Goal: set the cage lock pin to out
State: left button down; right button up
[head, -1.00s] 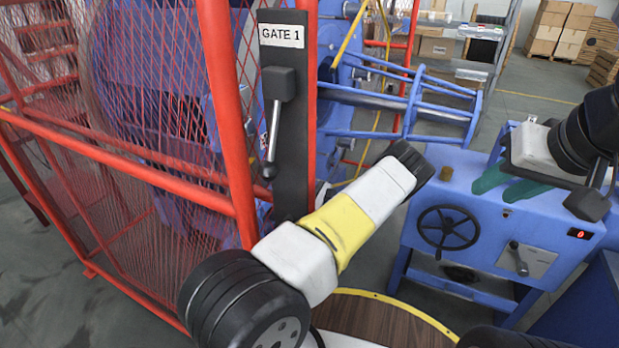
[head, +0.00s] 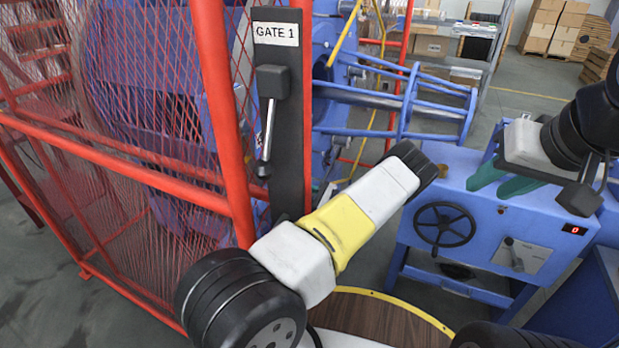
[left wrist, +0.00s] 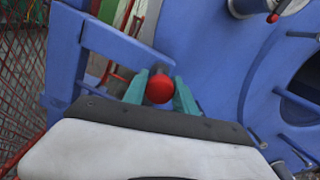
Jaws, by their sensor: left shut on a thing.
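In the left wrist view, a red round knob (left wrist: 160,88), which looks like the head of the cage lock pin, sits between the teal fingers of my left gripper (left wrist: 160,92). The fingers are shut on it, one on each side. The knob is in front of a blue machine frame (left wrist: 120,52); the pin's shaft is hidden behind it. In the head view my left arm reaches up and right, and its gripper is out of sight. My right gripper (head: 503,180) is at the right, its two teal fingers apart and empty, above the blue control console.
A red mesh guard (head: 110,165) with a dark GATE 1 post (head: 287,150) and its lever (head: 269,110) stands at the left. The blue console (head: 450,190) carries a black handwheel (head: 445,226). A blue tubular frame (head: 400,100) lies behind.

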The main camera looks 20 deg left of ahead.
pick_arm(q)
jog(key=c, duration=1)
grip_release()
jog(key=shift+d, duration=0.25)
jog(key=s+d, duration=0.1)
jog(key=d, duration=0.6)
jog(key=shift+d, duration=0.35)
